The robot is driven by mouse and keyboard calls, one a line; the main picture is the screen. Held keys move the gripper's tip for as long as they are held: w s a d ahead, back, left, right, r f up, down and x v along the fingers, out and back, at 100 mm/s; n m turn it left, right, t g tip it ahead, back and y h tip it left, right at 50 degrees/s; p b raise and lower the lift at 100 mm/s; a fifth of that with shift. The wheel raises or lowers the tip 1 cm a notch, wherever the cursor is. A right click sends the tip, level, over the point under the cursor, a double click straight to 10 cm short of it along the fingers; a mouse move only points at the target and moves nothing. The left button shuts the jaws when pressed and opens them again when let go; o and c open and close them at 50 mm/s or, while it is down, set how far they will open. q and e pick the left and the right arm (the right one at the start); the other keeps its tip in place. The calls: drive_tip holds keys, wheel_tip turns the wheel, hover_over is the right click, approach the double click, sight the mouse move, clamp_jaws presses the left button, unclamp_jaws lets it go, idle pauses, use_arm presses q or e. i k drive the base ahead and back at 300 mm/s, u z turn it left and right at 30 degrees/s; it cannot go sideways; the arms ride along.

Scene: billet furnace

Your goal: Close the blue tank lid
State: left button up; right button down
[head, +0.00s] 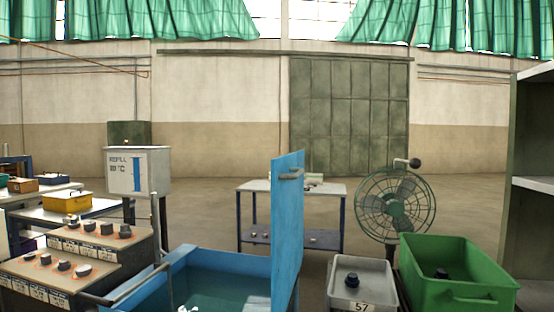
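The blue tank (222,262) stands low in front of me, with its lower part cut off by the bottom edge of the view. Its inside shows dark teal. The blue lid (287,230) stands upright along the tank's right side, so the tank is open. A grey handle (291,174) sticks out near the top of the lid. A small pale and dark item shows at the bottom edge within the tank; I cannot tell what it is. Neither of my grippers can be made out.
Left of the tank are control panels with knobs (98,240) and a grey refill box (138,172). Right of the lid are a grey bin (361,277), a green crate (455,270) and a fan (395,206). A table (255,186) stands behind.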

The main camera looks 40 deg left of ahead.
sight(286, 171)
drive_tip(key=k, duration=0.35)
drive_tip(key=u, duration=0.9)
